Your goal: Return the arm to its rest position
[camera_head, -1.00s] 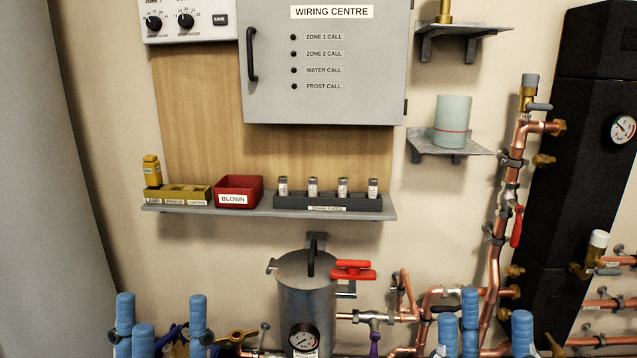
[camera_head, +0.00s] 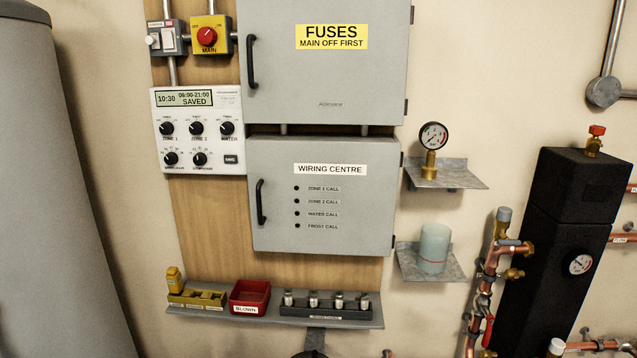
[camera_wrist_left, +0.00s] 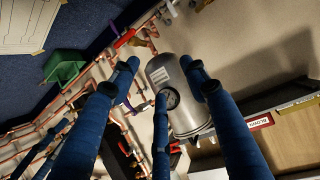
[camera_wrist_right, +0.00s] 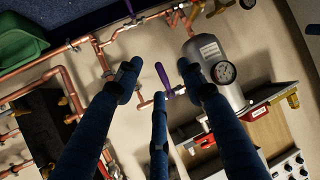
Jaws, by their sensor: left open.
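My left gripper (camera_wrist_left: 159,76) shows in the left wrist view, its blue fingers spread apart with nothing held between them. My right gripper (camera_wrist_right: 160,76) shows in the right wrist view, also with blue fingers spread and empty. Neither gripper nor arm shows in the head view. A grey metal canister with a gauge (camera_wrist_left: 172,78) appears beyond the left fingers. The canister (camera_wrist_right: 212,58) also appears beyond the right fingers. I cannot tell whether either gripper touches anything, but both look clear.
The head view shows the wiring centre box (camera_head: 325,240), fuses box (camera_head: 320,85), programmer (camera_head: 195,120), and a shelf with a red blown-fuse bin (camera_head: 250,290). Copper pipes (camera_head: 480,300) and a black unit (camera_head: 555,250) stand right. A green bin (camera_wrist_left: 65,68) lies beyond the left gripper.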

